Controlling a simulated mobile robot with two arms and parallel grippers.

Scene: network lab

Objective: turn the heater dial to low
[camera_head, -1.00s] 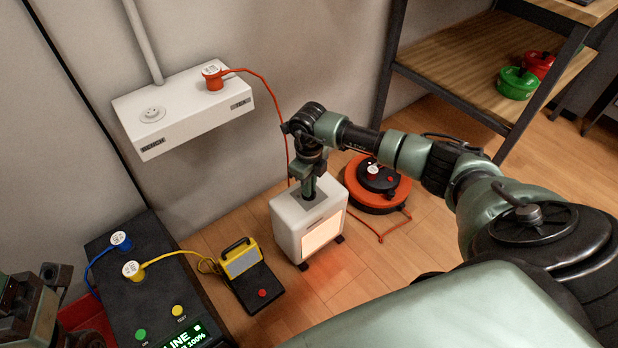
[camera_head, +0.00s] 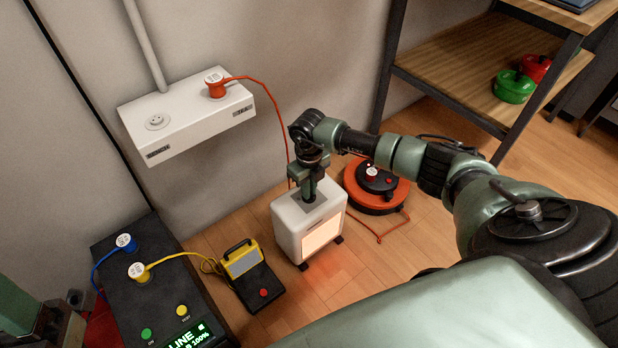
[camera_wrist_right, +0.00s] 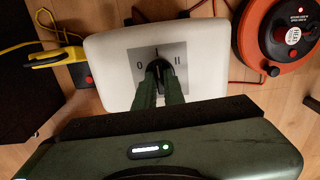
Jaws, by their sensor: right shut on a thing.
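The heater (camera_head: 290,222) is a white box on the wood floor, with an orange-glowing front panel (camera_head: 321,240). Its top has a grey plate marked O, I and II, clear in the right wrist view (camera_wrist_right: 138,53). My right gripper (camera_head: 309,202) points down onto that plate. In the right wrist view its fingers (camera_wrist_right: 160,70) are shut on the dark dial (camera_wrist_right: 158,68) at the plate's middle. The fingers cover most of the dial, so I cannot tell its setting surely. Part of my left arm's end (camera_head: 55,325) shows at the lower left edge; its fingers are not clear.
An orange cable reel (camera_head: 365,197) stands right of the heater. A yellow work lamp (camera_head: 242,260) on a black base is to its left. A black power unit (camera_head: 160,290) lies further left. A white socket box (camera_head: 185,118) is on the wall, with an orange cable hanging down.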

